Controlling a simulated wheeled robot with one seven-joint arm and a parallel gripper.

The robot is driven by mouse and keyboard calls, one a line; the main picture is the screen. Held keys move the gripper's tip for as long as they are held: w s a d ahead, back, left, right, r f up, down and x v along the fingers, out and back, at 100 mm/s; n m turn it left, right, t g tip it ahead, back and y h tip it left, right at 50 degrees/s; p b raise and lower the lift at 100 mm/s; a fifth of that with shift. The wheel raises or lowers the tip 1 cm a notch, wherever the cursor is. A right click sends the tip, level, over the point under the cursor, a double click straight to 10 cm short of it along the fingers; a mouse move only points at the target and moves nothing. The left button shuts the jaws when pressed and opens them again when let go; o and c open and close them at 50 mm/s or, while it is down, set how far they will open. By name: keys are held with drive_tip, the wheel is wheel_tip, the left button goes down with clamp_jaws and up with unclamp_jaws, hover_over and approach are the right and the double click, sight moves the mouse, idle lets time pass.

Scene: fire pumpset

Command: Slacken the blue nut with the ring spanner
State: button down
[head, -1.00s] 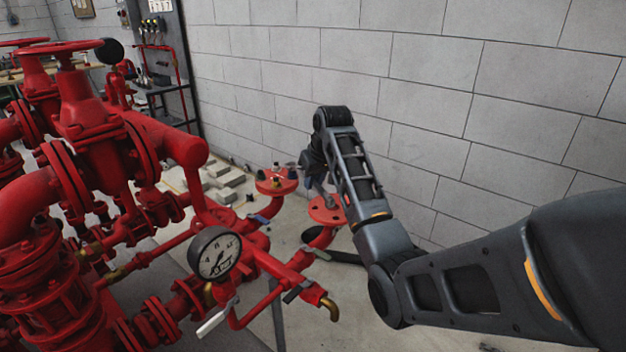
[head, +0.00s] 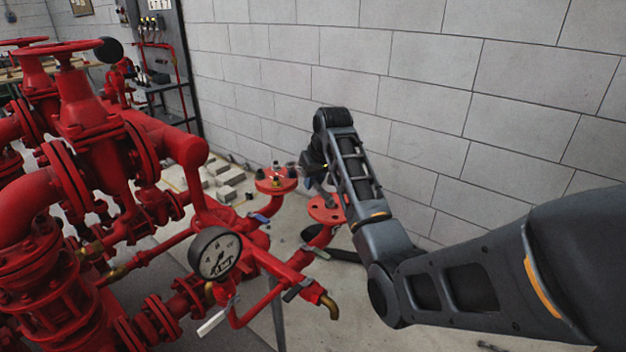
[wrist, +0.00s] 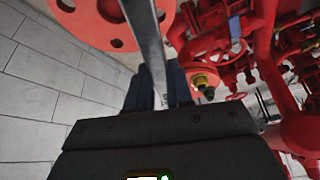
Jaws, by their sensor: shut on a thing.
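My gripper (wrist: 158,88) is shut on the ring spanner (wrist: 150,40), a plain grey bar running up and out of the wrist view. Its far ring end is out of that frame. In the head view my gripper (head: 312,178) hangs beside two red flanges, partly hidden by my arm. The left flange (head: 268,187) carries several small coloured nuts, one yellow and one green. The wrist view shows a yellow nut (wrist: 201,79) and a green one (wrist: 209,93) right of the spanner. I cannot make out the blue nut in either view.
A second red flange (head: 325,212) with open bolt holes stands right of the first; it also shows in the wrist view (wrist: 110,22), beside the spanner. A pressure gauge (head: 215,254) and red pipework stand at front left. A block wall (head: 430,110) is close behind my arm.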

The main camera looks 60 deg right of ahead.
drive_tip(key=shift+f+b, duration=0.45)
drive_tip(key=shift+f, duration=0.75)
drive_tip(key=shift+d, duration=0.15)
drive_tip(key=shift+s+d+r+n+p, duration=0.15)
drive_tip(key=shift+s+d+n+p, duration=0.45)
drive_tip(key=shift+d+n, duration=0.25)
drive_tip(key=d+n, duration=0.1)
drive_tip(key=s+d+n+y, duration=0.1)
drive_tip(key=d+n, duration=0.1)
drive_tip(key=shift+t+y, duration=0.3)
drive_tip(key=shift+t, duration=0.1)
drive_tip(key=shift+w+a+m+p, duration=0.1)
drive_tip(key=shift+a+m+p, duration=0.2)
drive_tip(key=shift+a+m, duration=0.05)
drive_tip(key=shift+r, duration=2.45)
